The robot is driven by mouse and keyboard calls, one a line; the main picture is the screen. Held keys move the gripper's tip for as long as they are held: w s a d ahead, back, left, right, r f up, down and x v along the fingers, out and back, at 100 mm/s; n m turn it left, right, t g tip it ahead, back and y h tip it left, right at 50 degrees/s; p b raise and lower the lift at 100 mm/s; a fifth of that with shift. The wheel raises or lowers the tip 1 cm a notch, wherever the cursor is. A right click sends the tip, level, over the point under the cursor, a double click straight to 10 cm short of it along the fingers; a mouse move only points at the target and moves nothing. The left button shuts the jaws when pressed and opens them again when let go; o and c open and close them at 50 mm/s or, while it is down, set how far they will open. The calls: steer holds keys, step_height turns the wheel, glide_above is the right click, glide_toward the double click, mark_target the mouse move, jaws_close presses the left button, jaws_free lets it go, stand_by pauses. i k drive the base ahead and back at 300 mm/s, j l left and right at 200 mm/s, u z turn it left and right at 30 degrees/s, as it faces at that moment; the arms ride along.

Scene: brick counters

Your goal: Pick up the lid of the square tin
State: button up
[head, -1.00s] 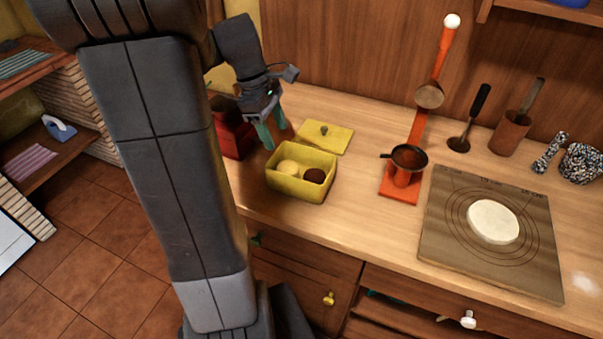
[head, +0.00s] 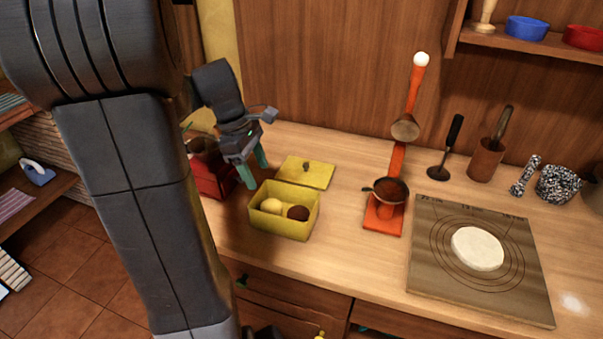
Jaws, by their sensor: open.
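The square tin (head: 283,226) is yellow and stands open on the wooden counter, with a pale round thing and a dark brown one inside. My gripper (head: 256,174) is open and empty, with teal fingers pointing down. In the picture it is left of the lid and above and left of the tin. Its height above the counter is hard to tell.
A red box (head: 211,178) stands left of the tin, close to my gripper. An orange stand (head: 383,218) with a dark pan and a spoon is to the right. Further right are a board (head: 430,272) with a pale disc, a dark-handled ladle (head: 440,168) and a brown pot (head: 485,160).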

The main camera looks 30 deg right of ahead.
mark_target(315, 175)
steer(key=i+j+z, duration=0.15)
steer(key=z, duration=0.25)
steer(key=i+j+z, duration=0.1)
steer(key=j+z, duration=0.15)
steer(key=z, duration=0.15)
